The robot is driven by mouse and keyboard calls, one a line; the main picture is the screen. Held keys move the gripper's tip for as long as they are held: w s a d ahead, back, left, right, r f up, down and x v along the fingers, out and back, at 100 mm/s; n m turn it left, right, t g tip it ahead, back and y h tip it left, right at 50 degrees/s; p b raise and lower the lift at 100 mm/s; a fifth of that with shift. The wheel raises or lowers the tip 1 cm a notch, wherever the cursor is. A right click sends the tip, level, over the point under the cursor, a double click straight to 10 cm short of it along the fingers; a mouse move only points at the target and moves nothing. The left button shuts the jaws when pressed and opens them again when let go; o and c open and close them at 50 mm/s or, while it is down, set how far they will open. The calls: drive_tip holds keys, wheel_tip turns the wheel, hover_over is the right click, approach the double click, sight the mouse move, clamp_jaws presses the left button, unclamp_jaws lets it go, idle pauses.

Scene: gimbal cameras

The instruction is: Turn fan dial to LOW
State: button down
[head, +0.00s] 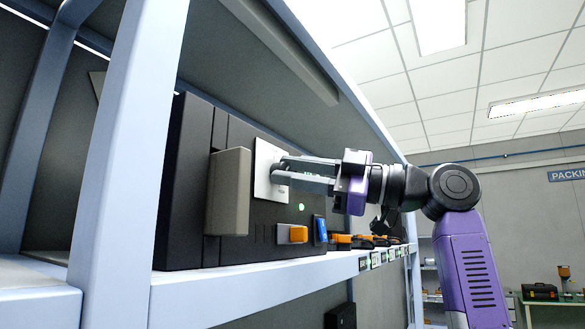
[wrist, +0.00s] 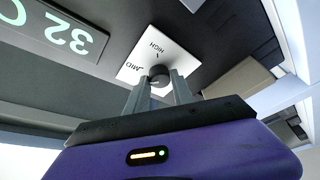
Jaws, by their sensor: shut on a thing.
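The fan dial (wrist: 159,74) is a dark round knob on a white label plate (wrist: 180,55), which also shows in the head view (head: 267,172). In the wrist view the plate reads MID and HIGH; its lower part, nearest my gripper, is hidden. My gripper (wrist: 160,82) is shut on the dial, one finger on each side. In the head view my gripper (head: 283,172) reaches in from the right, its fingertips at the plate. The dial itself is hidden there by the fingers. I cannot tell which setting the dial points to.
The dark control box (head: 180,190) stands on a blue-grey shelf (head: 240,290). A grey block-like cover (head: 228,192) juts out left of the plate. Below are a green light (head: 301,207), an orange switch (head: 292,234) and a blue item (head: 320,229). A display (wrist: 62,33) reads 32. A shelf post (head: 125,150) stands left.

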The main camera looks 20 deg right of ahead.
drive_tip(key=n+p, duration=0.1)
drive_tip(key=n, duration=0.1)
drive_tip(key=n+g, duration=0.1)
drive_tip(key=n, duration=0.1)
drive_tip(key=n+g+p, duration=0.1)
drive_tip(key=n, duration=0.1)
drive_tip(key=shift+r+h+p, duration=0.3)
drive_tip(key=shift+f+n+g+h+p, duration=0.1)
drive_tip(key=shift+n+g+h+p, duration=0.55)
drive_tip(key=shift+n, duration=1.25)
drive_tip(key=shift+p, duration=0.3)
drive_tip(key=c, duration=1.1)
unclamp_jaws()
drive_tip(key=shift+t, duration=0.35)
drive_tip(key=b+v, duration=0.2)
drive_tip(key=v, duration=0.5)
drive_tip(key=shift+s+d, duration=0.2)
drive_tip(key=shift+d, duration=0.1)
